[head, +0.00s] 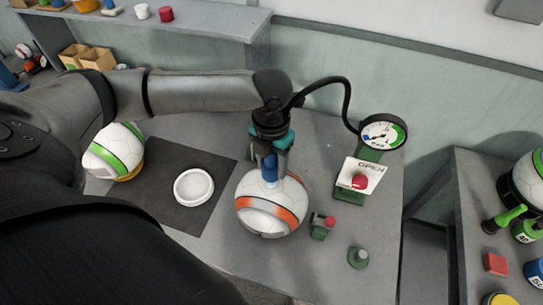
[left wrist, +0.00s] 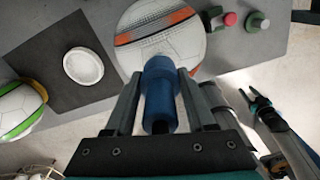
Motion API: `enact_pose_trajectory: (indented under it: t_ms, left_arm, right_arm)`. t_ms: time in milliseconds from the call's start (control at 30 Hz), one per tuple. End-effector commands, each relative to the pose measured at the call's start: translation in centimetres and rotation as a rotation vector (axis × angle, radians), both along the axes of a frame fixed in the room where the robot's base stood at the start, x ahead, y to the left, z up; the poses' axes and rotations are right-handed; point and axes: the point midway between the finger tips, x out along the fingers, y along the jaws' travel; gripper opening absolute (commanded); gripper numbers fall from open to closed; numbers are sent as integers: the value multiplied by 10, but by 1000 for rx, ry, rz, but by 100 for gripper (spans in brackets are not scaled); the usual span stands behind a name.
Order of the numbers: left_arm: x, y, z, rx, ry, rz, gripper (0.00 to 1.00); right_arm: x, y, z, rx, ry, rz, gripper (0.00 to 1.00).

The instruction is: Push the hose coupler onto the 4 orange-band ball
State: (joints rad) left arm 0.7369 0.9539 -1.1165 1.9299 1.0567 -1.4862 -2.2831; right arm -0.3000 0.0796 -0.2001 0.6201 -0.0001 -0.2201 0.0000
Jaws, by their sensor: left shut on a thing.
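The orange-band ball (head: 253,222) is white with an orange stripe and sits on the grey table. It also shows at the top of the left wrist view (left wrist: 160,50). My left gripper (head: 269,160) is above the ball, shut on the blue hose coupler (left wrist: 160,85), which points down at the ball's top. The coupler's lower end (head: 269,175) overlaps the ball in the picture; I cannot tell whether it touches or is seated. A black hose (head: 348,100) runs from the gripper to the gauge. My right gripper (left wrist: 252,98) shows small in the left wrist view, its jaws unclear.
A gauge (head: 383,134) and an "OPEN" sign with a red knob (head: 361,182) stand right of the ball. Small green fittings (head: 358,258) are nearby. A green-band ball (head: 115,150) and a white ring dish (head: 193,187) are left, on or beside a dark mat (head: 160,205).

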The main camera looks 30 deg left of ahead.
Motion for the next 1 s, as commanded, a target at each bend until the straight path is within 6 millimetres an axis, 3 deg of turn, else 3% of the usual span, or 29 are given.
enact_pose_trajectory:
  t_ms: [867, 900, 1000]
  left_arm:
    - [0, 0, -23, 0, 0, -1, 0]
    - [0, 0, -22, 0, 0, -1, 60]
    - [0, 0, -21, 0, 0, -1, 71]
  right_arm:
    - [0, 0, -9, 0, 0, 0, 50]
    - [0, 0, -9, 0, 0, 0, 50]
    - [0, 0, -9, 0, 0, 0, 50]
